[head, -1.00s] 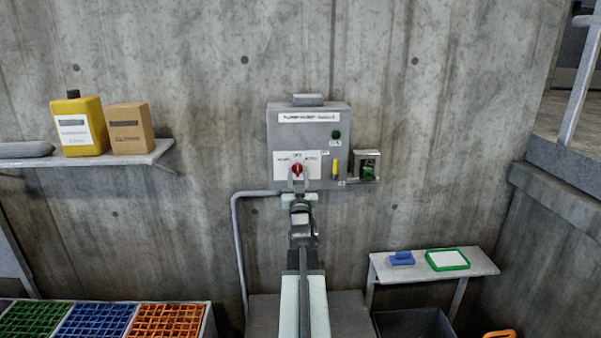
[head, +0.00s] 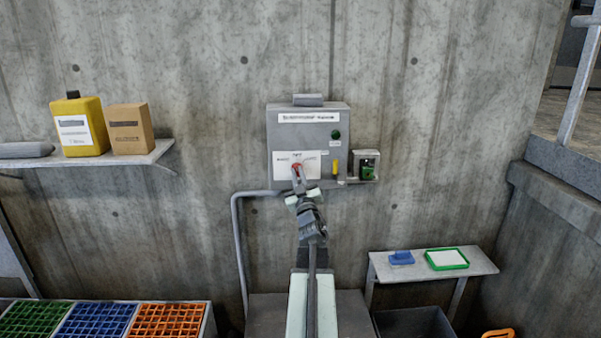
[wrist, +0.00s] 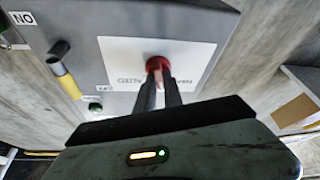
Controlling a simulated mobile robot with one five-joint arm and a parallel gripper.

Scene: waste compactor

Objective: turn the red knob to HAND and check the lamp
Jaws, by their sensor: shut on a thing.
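The red knob (head: 296,167) sits on a white label plate on the grey control box (head: 274,140). My gripper (head: 299,181) reaches up to it from below, and its two fingers are shut on the knob. In the wrist view the knob (wrist: 158,63) shows between the fingertips (wrist: 166,84), which partly cover it. The plate's lettering is too blurred to read, so I cannot tell which position the knob points at. A round dark green lamp (head: 336,135) is at the box's upper right and looks unlit.
A yellow handle (head: 335,168) and a small grey holder with a green part (head: 368,170) are right of the knob. A shelf (head: 150,158) with a yellow canister is at left. A low shelf (head: 420,273) is at right. A grey pipe (head: 236,240) runs below the box.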

